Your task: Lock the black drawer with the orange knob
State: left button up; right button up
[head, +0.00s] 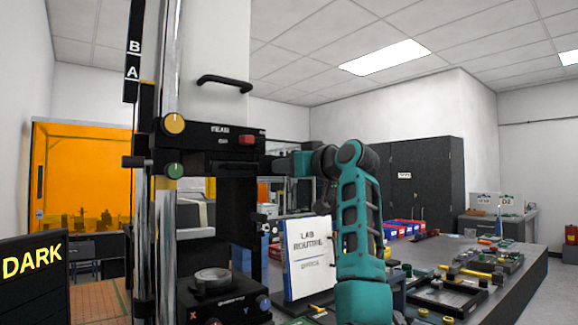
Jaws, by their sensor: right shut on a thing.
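An orange-yellow knob (174,123) sits on the front left of a black housing (205,142) marked with "BEAM" lettering, on an upright instrument. I cannot tell whether this housing is the drawer, or whether it is locked. A green knob (174,170) is just below. My right arm rises from the bottom and bends left at its teal elbow. My right gripper (272,164) is at the right side of the housing, well to the right of the orange knob. It is shut on a small dark part there, mostly hidden. My left gripper is not in view.
A red button (247,140) is on the housing. Below is a round metal stage (212,279). A white "LAB ROUTINE" board (308,260) stands close left of my arm. A dark bench (520,285) with several parts is at right. A "DARK" sign (32,265) is at left.

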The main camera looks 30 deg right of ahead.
jog(key=n+p, duration=0.1)
jog(key=n, duration=0.4)
jog(key=shift+p, duration=0.35)
jog(key=shift+n, duration=0.3)
jog(key=o, duration=1)
jog(key=shift+o, duration=0.2)
jog(key=shift+s, duration=0.15)
jog(key=s+b, duration=0.3)
jog(key=s, duration=0.9)
jog(key=shift+s+d, duration=0.35)
jog(key=shift+d, duration=0.1)
